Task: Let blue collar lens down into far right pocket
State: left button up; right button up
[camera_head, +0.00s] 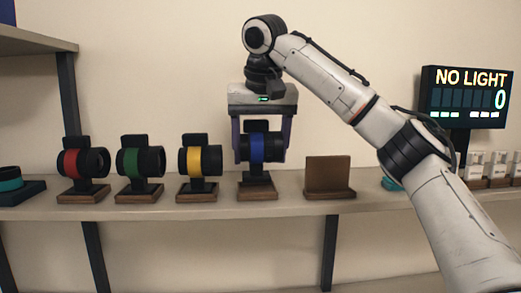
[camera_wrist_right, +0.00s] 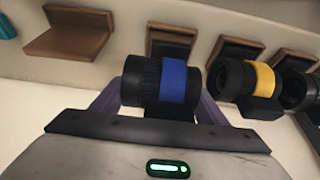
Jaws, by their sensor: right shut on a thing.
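The blue collar lens (camera_head: 257,147), a black barrel with a blue band, is between the two purple fingers of my right gripper (camera_head: 262,150). The gripper comes down from above and is shut on the lens. In the right wrist view the lens (camera_wrist_right: 174,82) lies level across the fingers (camera_wrist_right: 160,90). A dark stand with a wooden base (camera_head: 257,193) is directly below the lens; I cannot tell whether they touch. No pocket can be clearly made out. My left gripper is not in view.
Red (camera_head: 70,163), green (camera_head: 126,163) and yellow (camera_head: 194,160) collar lenses stand in a row to the left on the shelf (camera_head: 215,207). An empty brown stand (camera_head: 328,178) is to the right. A sign (camera_head: 468,95) reads "NO LIGHT 0". My right forearm crosses the right side.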

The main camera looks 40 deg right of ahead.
aim_at(261, 135)
jog(key=shift+r+p, duration=0.1)
jog(key=shift+p, duration=0.2)
dwell(0.4)
jog(key=shift+f+b, duration=0.6)
jog(key=shift+f, duration=0.8)
dwell(1.0)
jog(key=o, duration=1.5)
jog(key=p+v, duration=0.1)
jog(key=v, duration=0.9)
jog(key=shift+s+a+r, duration=0.1)
jog(key=shift+r, duration=0.05)
